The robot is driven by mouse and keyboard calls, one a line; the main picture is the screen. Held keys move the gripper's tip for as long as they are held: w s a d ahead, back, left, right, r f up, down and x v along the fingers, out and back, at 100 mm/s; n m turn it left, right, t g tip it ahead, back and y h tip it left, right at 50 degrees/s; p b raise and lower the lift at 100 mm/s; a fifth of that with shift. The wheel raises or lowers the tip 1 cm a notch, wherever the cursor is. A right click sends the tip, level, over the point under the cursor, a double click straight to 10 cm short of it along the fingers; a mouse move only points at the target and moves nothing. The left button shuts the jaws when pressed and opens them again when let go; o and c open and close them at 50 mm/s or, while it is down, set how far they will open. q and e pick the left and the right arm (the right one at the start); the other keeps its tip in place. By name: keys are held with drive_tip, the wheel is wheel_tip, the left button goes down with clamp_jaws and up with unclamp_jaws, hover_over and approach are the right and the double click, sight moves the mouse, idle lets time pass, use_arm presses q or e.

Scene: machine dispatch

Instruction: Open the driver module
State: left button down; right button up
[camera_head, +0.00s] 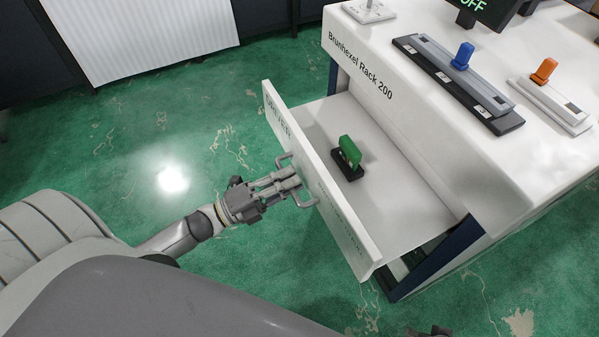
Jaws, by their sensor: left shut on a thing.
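The driver module (318,178) is a white drawer lettered "DRIVER", pulled well out of the white machine marked "Brunhexel Rack 200" (440,110). Its inside shows from above, with a green-handled piece on a black base (348,158) standing on its floor. My left gripper (292,183) is at the outside of the drawer front, shut on the grey bracket handle (308,198). The fingers partly hide the handle. At the bottom edge a small dark part shows, too little of it to tell if it belongs to my right gripper.
On the machine top are a slider unit with a blue knob (462,56), another with an orange knob (544,70), and a dark display reading "OFF" (485,8). A white ribbed panel (145,35) stands at the back left. Green floor left of the drawer is clear.

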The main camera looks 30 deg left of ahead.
use_arm(q)
drive_tip(key=shift+s+a, duration=0.1)
drive_tip(key=shift+s, duration=0.15)
drive_tip(key=shift+f, duration=0.15)
use_arm(e)
drive_tip(key=shift+f, duration=0.35)
use_arm(q)
drive_tip(key=c, duration=1.8)
unclamp_jaws()
drive_tip(key=shift+s+a, duration=0.1)
drive_tip(key=o, duration=0.3)
drive_tip(key=shift+s+a, duration=0.1)
drive_tip(key=shift+a, duration=0.05)
use_arm(e)
drive_tip(key=shift+a, duration=0.15)
